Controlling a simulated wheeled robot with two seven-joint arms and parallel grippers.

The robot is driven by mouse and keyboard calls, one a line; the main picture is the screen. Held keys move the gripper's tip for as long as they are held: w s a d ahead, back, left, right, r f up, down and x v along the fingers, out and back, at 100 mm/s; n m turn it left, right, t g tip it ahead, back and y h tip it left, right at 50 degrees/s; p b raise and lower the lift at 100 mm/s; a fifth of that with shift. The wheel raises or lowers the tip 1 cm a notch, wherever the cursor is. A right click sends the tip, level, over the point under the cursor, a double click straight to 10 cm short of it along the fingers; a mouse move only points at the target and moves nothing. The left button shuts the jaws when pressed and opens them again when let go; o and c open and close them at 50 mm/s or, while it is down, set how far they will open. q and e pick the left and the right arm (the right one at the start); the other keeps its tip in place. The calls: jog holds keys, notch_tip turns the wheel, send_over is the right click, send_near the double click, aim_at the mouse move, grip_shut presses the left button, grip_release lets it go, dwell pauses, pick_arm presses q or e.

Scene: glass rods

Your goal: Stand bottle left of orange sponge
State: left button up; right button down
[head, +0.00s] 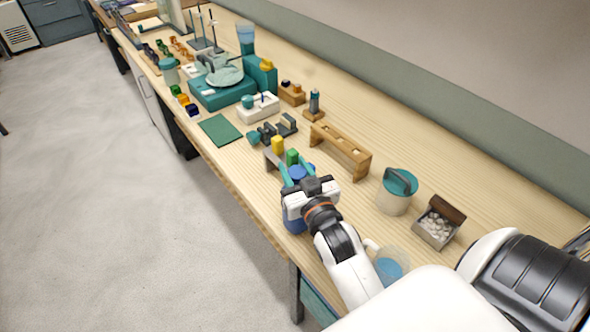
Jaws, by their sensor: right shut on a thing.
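My right gripper (297,174) is over the front edge of the bench, with its arm coming in from the lower right. It is shut on a blue thing, probably the bottle (293,221), whose blue side shows below the gripper. The gripper and wrist hide most of it, so I cannot tell whether it touches the bench. I cannot make out an orange sponge in the head view. My left gripper is not in view.
Close beyond the gripper are a green block (292,157) and a yellow block (277,145). A green mat (220,130) lies clear.

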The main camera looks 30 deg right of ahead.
jog(key=shift+f, duration=0.1)
jog(key=shift+f, duration=0.15)
jog(key=c, duration=0.9)
grip_release()
jog(key=shift+s+a+b, duration=0.35)
jog(key=shift+s+b, duration=0.2)
jog(key=shift+s, duration=1.45)
jog(key=shift+s+a+b, duration=0.4)
jog(key=shift+s+b, duration=0.1)
jog(key=shift+s, duration=1.45)
jog(key=shift+s+a+b, duration=0.35)
jog(key=shift+s+b, duration=0.2)
jog(key=shift+s, duration=1.45)
